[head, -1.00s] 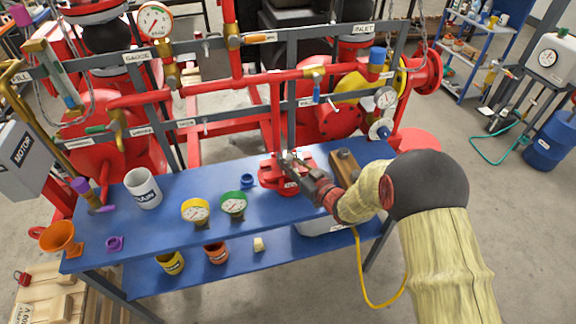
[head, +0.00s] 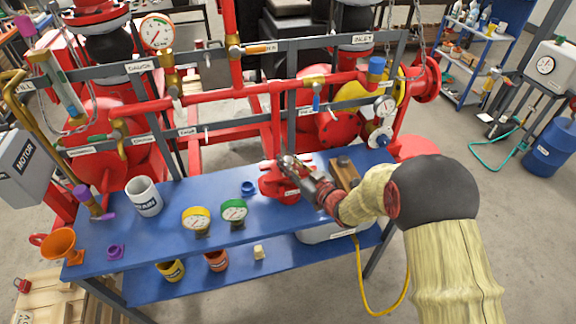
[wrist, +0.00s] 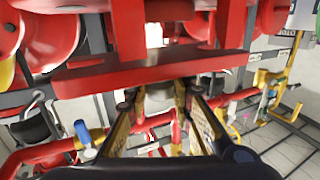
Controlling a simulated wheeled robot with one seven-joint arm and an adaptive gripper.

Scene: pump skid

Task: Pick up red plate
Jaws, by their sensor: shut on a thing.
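The red plate (head: 279,188) is at my gripper (head: 289,164) over the back right part of the blue bench (head: 180,200) in the head view. In the wrist view a wide red slab (wrist: 150,72), which looks like the plate, spans the picture just beyond my fingers. My gripper (wrist: 160,100) is shut on the plate, its two fingers either side of a grey round part by the slab's lower edge. My gripper and wrist hide part of the plate in the head view. I cannot tell how far it is clear of the bench.
A wooden block (head: 344,170) is right of the plate and a blue ring (head: 248,188) left of it. Red pipework (head: 215,107) rises behind.

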